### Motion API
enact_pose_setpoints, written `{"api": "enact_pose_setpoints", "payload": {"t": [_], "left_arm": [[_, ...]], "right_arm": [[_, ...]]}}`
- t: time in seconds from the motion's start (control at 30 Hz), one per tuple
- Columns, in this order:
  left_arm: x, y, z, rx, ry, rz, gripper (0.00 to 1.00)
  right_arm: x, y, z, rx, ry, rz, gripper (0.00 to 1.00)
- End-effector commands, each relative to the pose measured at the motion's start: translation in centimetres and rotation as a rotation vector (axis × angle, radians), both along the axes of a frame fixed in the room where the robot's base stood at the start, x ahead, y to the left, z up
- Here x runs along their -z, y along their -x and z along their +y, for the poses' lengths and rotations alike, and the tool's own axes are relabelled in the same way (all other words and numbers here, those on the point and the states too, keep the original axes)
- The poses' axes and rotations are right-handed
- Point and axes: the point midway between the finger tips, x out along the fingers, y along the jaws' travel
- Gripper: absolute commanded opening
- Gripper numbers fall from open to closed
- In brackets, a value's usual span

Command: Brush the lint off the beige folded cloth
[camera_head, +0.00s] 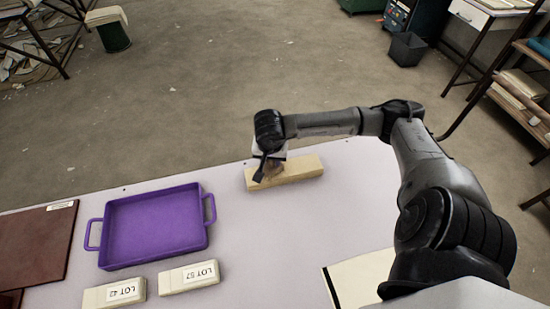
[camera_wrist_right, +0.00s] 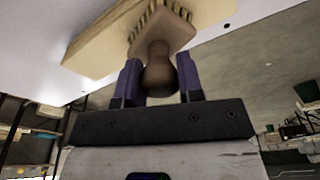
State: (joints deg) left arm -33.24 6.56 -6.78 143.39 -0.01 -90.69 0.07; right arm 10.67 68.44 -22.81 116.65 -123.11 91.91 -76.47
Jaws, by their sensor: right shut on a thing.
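My right gripper (camera_head: 268,160) is shut on a brush. In the right wrist view, its purple fingers (camera_wrist_right: 160,85) hold the brush's rounded brown handle (camera_wrist_right: 158,72). The wooden brush head (camera_wrist_right: 165,38) and its dark bristles are at a pale wooden block (camera_head: 300,168); I cannot tell whether they touch. The block also shows in the wrist view (camera_wrist_right: 95,50). A flat cream piece with a dark left edge (camera_head: 358,281), possibly the beige folded cloth, lies at the front, partly hidden by my right arm. No lint can be made out. My left gripper is out of view.
A purple tray with two handles (camera_head: 155,225) stands left of the block. Two pale labelled blocks, LOT 42 (camera_head: 100,296) and LOT 57 (camera_head: 175,283), lie before it. A dark red board (camera_head: 38,245) is at far left. The table between tray and cream piece (camera_head: 270,235) is clear.

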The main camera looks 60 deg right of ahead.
Motion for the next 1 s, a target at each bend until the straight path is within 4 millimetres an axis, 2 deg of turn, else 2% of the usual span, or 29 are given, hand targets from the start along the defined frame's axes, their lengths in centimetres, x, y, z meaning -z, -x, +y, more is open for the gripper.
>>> {"api": "enact_pose_setpoints", "payload": {"t": [0.23,0.43,0.63,1.0], "left_arm": [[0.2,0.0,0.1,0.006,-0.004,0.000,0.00],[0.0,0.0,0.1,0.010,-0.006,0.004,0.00],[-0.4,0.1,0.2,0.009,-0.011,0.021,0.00],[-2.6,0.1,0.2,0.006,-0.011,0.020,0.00]], "right_arm": [[0.4,0.1,0.2,-0.001,-0.005,0.003,0.00],[-0.2,0.1,0.2,-0.001,-0.005,0.003,0.00],[-2.0,0.0,0.1,0.000,-0.003,0.001,0.00],[-5.5,0.0,0.1,0.000,-0.002,0.000,0.00]]}}
